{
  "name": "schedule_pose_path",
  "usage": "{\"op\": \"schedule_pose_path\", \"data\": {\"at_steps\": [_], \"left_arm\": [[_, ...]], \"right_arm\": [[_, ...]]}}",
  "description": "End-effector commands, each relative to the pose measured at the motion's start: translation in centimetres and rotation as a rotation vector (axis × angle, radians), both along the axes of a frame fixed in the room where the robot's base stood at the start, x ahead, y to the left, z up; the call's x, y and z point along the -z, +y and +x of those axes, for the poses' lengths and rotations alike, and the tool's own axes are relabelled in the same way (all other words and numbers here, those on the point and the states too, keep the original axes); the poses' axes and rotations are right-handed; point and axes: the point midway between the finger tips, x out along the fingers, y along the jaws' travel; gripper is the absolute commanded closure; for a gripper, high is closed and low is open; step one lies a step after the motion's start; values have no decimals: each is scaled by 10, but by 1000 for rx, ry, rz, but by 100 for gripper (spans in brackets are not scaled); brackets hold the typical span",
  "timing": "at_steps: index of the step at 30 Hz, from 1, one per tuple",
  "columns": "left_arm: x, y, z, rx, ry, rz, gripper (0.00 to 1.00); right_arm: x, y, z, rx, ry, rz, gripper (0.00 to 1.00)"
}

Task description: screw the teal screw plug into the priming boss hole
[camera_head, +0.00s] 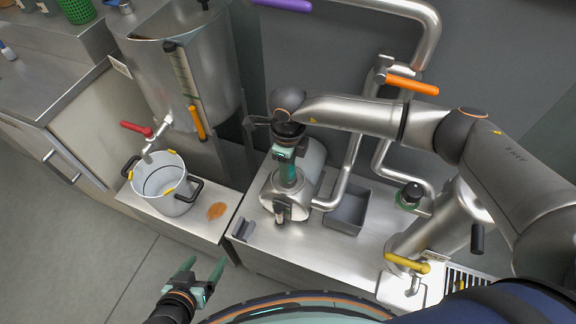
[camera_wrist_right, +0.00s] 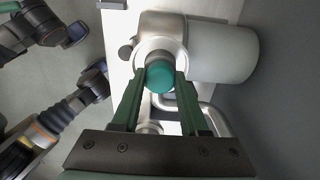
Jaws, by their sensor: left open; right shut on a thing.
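The teal screw plug (camera_wrist_right: 160,75) is between the fingertips of my right gripper (camera_wrist_right: 158,84), which is shut on it. In the right wrist view the plug sits over the round boss (camera_wrist_right: 150,46) on top of the steel pump body; I cannot tell how deep it is in the hole, which it hides. In the head view my right gripper (camera_head: 287,175) points down at the pump body (camera_head: 270,195), and its fingers cover most of the plug. My left gripper (camera_head: 198,275) is open and empty, low over the floor in front of the bench.
A grey open bin (camera_head: 348,212) stands right of the pump, with steel pipes behind it. A pot (camera_head: 160,183) with black handles stands on the left bench beside an orange-brown spill (camera_head: 216,211). A large steel tank (camera_head: 185,65) with a red-handled tap (camera_head: 136,129) is behind.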

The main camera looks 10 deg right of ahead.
Motion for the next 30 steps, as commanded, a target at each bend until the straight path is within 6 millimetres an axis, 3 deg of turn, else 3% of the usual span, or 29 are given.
{"op": "schedule_pose_path", "data": {"at_steps": [9,10,18,26,30], "left_arm": [[1,0,-2,0,4,0,21],[1,0,-1,1,3,2,21],[0,0,1,1,-1,1,21],[0,0,1,0,-2,0,21],[-1,0,1,0,-2,0,21]], "right_arm": [[1,0,0,449,1,0,88],[1,0,0,438,0,0,53],[0,0,0,432,0,0,23],[0,0,0,430,0,0,22],[-11,0,1,430,-1,2,22]]}}
